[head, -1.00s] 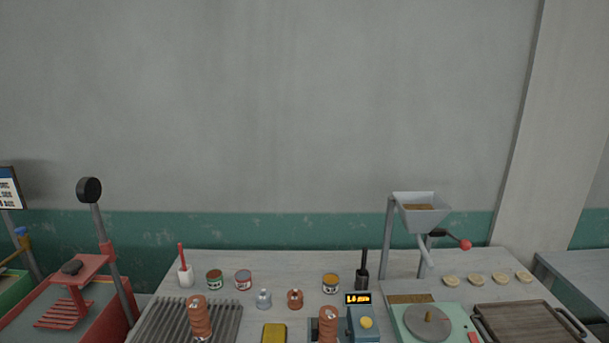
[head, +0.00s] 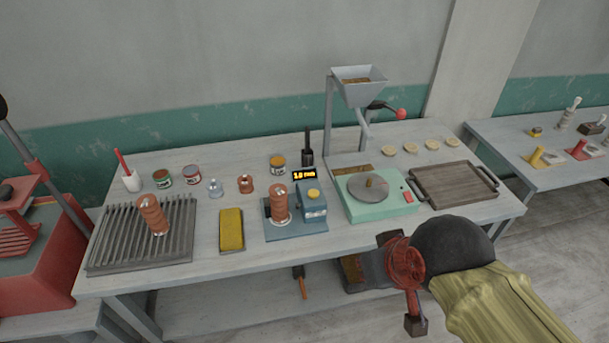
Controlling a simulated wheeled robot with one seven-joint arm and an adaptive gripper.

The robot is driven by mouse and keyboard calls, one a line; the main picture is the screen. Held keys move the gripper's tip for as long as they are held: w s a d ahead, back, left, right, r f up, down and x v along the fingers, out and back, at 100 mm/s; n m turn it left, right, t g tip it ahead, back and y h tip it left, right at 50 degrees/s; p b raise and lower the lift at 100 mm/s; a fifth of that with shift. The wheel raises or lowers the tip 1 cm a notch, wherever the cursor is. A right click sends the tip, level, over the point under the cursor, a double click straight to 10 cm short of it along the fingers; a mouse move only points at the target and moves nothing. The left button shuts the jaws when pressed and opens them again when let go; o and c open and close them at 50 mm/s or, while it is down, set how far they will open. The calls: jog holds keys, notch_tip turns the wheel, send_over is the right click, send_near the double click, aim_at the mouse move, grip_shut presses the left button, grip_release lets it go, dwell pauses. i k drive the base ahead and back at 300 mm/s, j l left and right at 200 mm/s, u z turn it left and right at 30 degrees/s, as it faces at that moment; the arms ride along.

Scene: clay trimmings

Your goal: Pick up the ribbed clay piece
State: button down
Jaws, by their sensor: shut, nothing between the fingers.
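Two ribbed reddish-brown clay pieces stand upright in the head view. One ribbed clay piece (head: 152,215) stands on the grey slatted rack (head: 105,255) at the left of the bench. The other ribbed clay piece (head: 279,203) stands on the blue device (head: 310,224) near the middle. I cannot tell which one the task means. My gripper (head: 415,326) is at the lower right, in front of the bench and well away from both pieces. It is small and dark at the tip, shut and empty.
A yellow block (head: 231,229) lies between the rack and the blue device. A green turntable unit (head: 380,206) and a wooden tray (head: 455,184) are on the right. A hopper (head: 358,86) rises behind. The bench's front strip is mostly clear.

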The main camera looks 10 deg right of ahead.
aim_at(279, 204)
jog(key=j+z, duration=0.3)
jog(key=j, duration=1.4)
jog(key=z, duration=1.35)
